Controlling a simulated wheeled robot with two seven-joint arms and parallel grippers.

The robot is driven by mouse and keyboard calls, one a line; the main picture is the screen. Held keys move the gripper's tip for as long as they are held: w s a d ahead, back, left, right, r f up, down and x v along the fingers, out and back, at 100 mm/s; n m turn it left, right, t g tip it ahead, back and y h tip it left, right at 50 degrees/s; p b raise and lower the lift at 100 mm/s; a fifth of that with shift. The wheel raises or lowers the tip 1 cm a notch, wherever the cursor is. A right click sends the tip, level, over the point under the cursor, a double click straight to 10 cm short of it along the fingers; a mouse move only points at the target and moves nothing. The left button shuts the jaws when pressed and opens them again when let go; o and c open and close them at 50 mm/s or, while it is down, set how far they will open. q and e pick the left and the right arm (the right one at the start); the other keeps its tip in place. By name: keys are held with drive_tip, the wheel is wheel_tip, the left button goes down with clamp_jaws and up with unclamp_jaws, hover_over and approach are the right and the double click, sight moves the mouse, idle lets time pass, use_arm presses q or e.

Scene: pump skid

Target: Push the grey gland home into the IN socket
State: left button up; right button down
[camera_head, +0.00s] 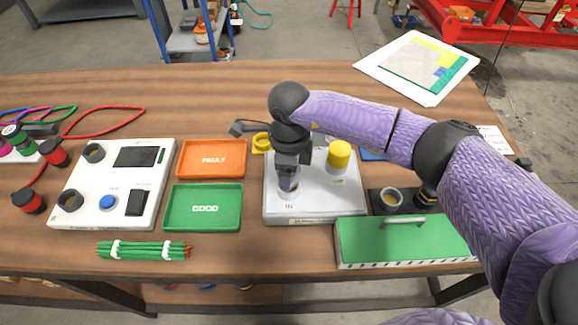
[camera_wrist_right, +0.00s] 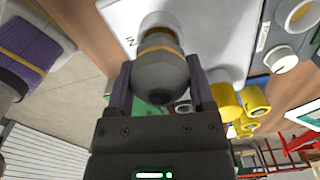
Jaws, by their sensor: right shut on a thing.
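My right gripper (camera_head: 288,184) reaches down over the left part of the light grey pump skid block (camera_head: 328,203), just above the IN label. In the right wrist view the gripper (camera_wrist_right: 158,85) is shut on the grey gland (camera_wrist_right: 160,74), a rounded grey piece with a thin yellowish band. The gland's far end meets a light round collar (camera_wrist_right: 160,22) beside the IN lettering. I cannot tell how deep it sits. A yellow cap (camera_head: 340,155) stands on the block to the right. My left gripper is not in view.
An orange FAULT tray (camera_head: 212,145) and a green GOOD tray (camera_head: 180,208) lie left of the block. A white test box (camera_head: 85,205) is farther left. A green case (camera_head: 400,240) and a dark holder with a ring (camera_head: 390,199) are at right.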

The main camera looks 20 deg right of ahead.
drive_tip(key=shift+f+b, duration=0.85)
drive_tip(key=shift+f, duration=0.3)
unclamp_jaws()
wheel_tip(320, 180, up, 10)
drive_tip(key=shift+r+p, duration=0.1)
drive_tip(key=shift+p, duration=1)
